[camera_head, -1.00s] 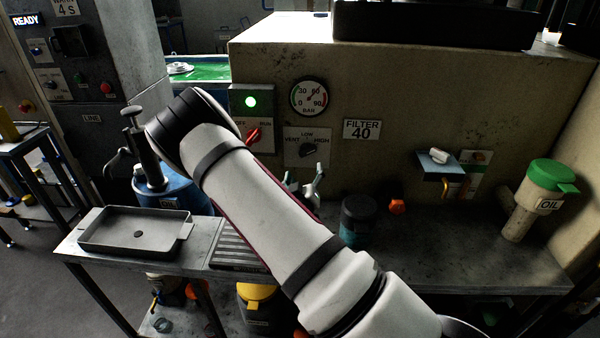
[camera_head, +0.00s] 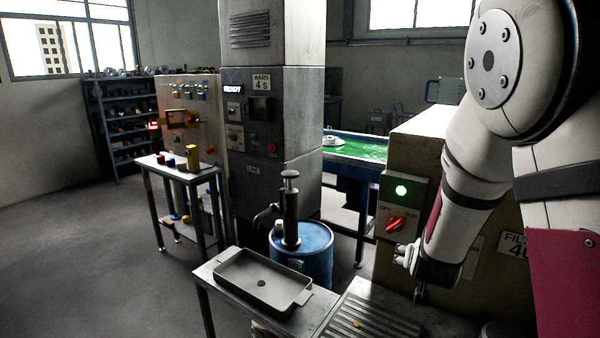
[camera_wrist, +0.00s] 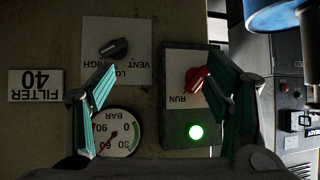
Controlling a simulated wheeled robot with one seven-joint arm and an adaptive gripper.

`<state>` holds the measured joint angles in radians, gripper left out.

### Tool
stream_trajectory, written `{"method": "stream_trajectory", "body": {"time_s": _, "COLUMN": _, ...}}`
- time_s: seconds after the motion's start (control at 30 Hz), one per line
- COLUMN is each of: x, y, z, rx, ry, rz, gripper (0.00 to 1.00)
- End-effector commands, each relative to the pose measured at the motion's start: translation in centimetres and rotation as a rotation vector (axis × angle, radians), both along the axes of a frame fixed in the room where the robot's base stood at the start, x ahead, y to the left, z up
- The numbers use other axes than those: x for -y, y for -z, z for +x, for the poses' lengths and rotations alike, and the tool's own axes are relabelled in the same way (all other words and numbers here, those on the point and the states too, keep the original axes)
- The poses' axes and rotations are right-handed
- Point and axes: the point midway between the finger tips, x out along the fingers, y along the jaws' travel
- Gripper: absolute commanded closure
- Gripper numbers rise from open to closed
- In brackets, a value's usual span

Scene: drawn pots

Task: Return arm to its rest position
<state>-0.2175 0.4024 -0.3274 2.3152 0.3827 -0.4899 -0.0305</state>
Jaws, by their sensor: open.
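My arm is folded at the right of the head view, with its forearm hanging down in front of the machine. My gripper (camera_head: 413,272) is at its lower end, above the bench and beside the red switch (camera_head: 396,224). In the wrist view my gripper (camera_wrist: 160,82) is open, with its two green-padded fingers wide apart and nothing between them. Behind them, upside down, are the red switch (camera_wrist: 196,80) at RUN, a lit green lamp (camera_wrist: 196,132), a dark selector knob (camera_wrist: 114,48) and a pressure gauge (camera_wrist: 117,132).
A grey tray (camera_head: 262,284) lies on the bench, left of a ribbed drain plate (camera_head: 362,325). A blue drum (camera_head: 313,250) with a pump (camera_head: 290,212) stands behind the tray. A small side table (camera_head: 163,166) stands further left. The floor at left is clear.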

Motion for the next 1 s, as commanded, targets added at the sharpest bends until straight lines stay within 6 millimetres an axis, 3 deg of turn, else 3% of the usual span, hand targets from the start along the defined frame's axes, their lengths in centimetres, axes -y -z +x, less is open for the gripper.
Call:
{"method": "stream_trajectory", "body": {"time_s": 0.03, "x": -0.9, "y": -1.6, "z": -0.6, "rx": -0.007, "ry": -0.021, "rz": 0.039, "gripper": 0.28}}
{"method": "stream_trajectory", "body": {"time_s": 0.27, "x": -5.3, "y": -7.1, "z": -5.3, "rx": -0.096, "ry": -0.146, "rz": 0.17, "gripper": 0.28}}
{"method": "stream_trajectory", "body": {"time_s": 0.47, "x": -8.2, "y": -11.5, "z": -11.2, "rx": -0.181, "ry": -0.259, "rz": 0.216, "gripper": 0.28}}
{"method": "stream_trajectory", "body": {"time_s": 0.6, "x": -9.5, "y": -13.9, "z": -16.2, "rx": -0.244, "ry": -0.329, "rz": 0.21, "gripper": 0.28}}
{"method": "stream_trajectory", "body": {"time_s": 0.8, "x": -10.3, "y": -16.1, "z": -24.0, "rx": -0.34, "ry": -0.394, "rz": 0.159, "gripper": 0.28}}
{"method": "stream_trajectory", "body": {"time_s": 1.0, "x": -10.1, "y": -16.8, "z": -29.9, "rx": -0.418, "ry": -0.41, "rz": 0.1, "gripper": 0.28}}
